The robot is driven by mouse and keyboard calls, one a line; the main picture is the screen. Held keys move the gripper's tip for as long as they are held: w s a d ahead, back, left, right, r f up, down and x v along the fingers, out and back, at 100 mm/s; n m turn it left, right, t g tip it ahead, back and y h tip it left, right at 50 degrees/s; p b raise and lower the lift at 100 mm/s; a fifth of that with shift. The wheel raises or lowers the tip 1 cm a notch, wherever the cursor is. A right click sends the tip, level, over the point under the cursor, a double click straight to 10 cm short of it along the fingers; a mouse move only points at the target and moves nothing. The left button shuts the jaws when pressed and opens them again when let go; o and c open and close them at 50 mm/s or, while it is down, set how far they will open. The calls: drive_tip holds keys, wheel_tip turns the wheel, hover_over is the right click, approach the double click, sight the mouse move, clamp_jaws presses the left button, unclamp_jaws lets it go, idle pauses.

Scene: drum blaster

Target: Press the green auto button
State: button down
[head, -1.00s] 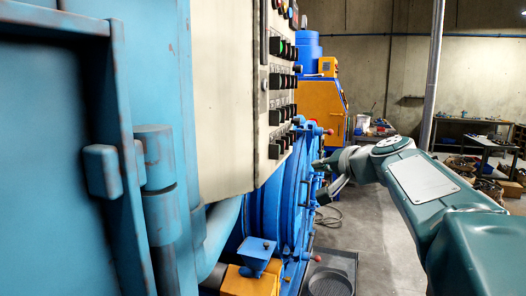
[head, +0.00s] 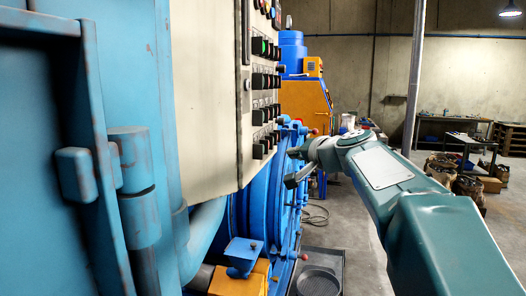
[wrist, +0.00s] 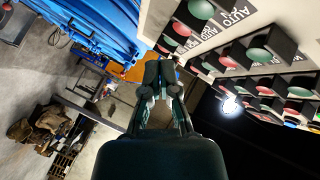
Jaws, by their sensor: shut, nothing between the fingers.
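The cream control panel (head: 207,90) stands left of centre in the head view, with rows of dark-housed buttons on its right-hand face. A green button (head: 264,46) shows near its top. In the wrist view, green buttons (wrist: 201,9) and red buttons fill the upper right, with AUTO labels (wrist: 237,12) beside some of them. I cannot tell which green button the task means. My gripper (head: 291,168) is right of and below the lowest button row, apart from the panel. In the wrist view, my gripper (wrist: 163,76) is shut and empty.
Blue machinery (head: 262,205) lies below the panel. A light-blue cabinet with a hinge (head: 132,170) fills the left foreground. A black tray (head: 318,282) is on the floor. A pole (head: 415,80) and workbenches (head: 440,128) stand behind at right, with open floor before them.

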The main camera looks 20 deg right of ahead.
sight(266, 152)
drive_tip(key=shift+w+a, duration=0.65)
drive_tip(key=shift+a, duration=0.3)
drive_tip(key=shift+w+a, duration=0.6)
drive_tip(key=shift+a, duration=0.3)
drive_tip(key=shift+a, duration=0.1)
drive_tip(key=shift+w+a+r, duration=0.1)
drive_tip(key=shift+w+a, duration=0.1)
drive_tip(key=shift+a, duration=0.05)
